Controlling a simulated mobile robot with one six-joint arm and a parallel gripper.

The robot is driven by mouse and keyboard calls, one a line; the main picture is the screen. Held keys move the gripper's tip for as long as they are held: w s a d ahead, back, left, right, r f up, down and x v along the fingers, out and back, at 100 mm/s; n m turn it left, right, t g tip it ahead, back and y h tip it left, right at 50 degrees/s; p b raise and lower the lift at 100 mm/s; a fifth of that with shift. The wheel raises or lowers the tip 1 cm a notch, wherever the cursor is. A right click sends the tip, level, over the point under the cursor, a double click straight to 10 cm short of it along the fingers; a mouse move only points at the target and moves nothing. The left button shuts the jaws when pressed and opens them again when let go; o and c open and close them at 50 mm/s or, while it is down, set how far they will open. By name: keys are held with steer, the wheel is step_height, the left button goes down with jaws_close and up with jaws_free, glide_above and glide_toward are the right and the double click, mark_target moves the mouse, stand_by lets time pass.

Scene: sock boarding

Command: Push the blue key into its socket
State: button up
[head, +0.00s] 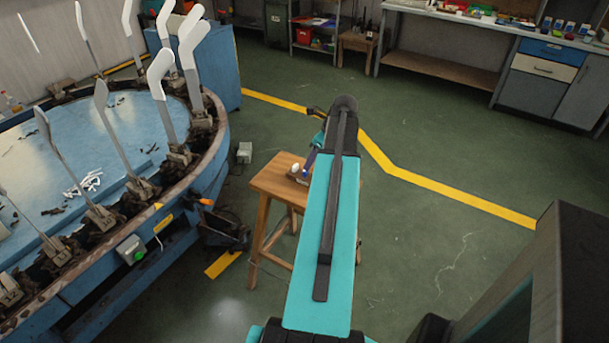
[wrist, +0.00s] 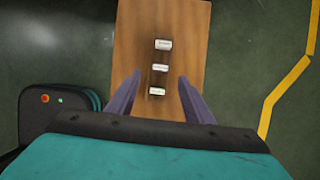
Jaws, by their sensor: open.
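I cannot make out a blue key or its socket in either view. A wooden stool (head: 272,180) stands below my arm, and its top (wrist: 190,20) fills the middle of the wrist view. In the head view my arm hides much of the stool top.
A round blue machine (head: 75,150) with upright white sock boards (head: 160,85) stands to the left of the stool. A workbench (head: 440,60) and a drawer cabinet (head: 545,75) stand at the back right. The green floor (head: 450,150) with its yellow line is clear on the right.

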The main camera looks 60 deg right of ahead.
mark_target(306, 174)
steer(key=shift+w+f, duration=0.2)
steer(key=shift+f, duration=0.3)
steer(key=shift+p+x, duration=0.5)
steer(key=shift+x, duration=2.1)
steer(key=shift+w, duration=0.1)
steer(key=c, duration=1.1)
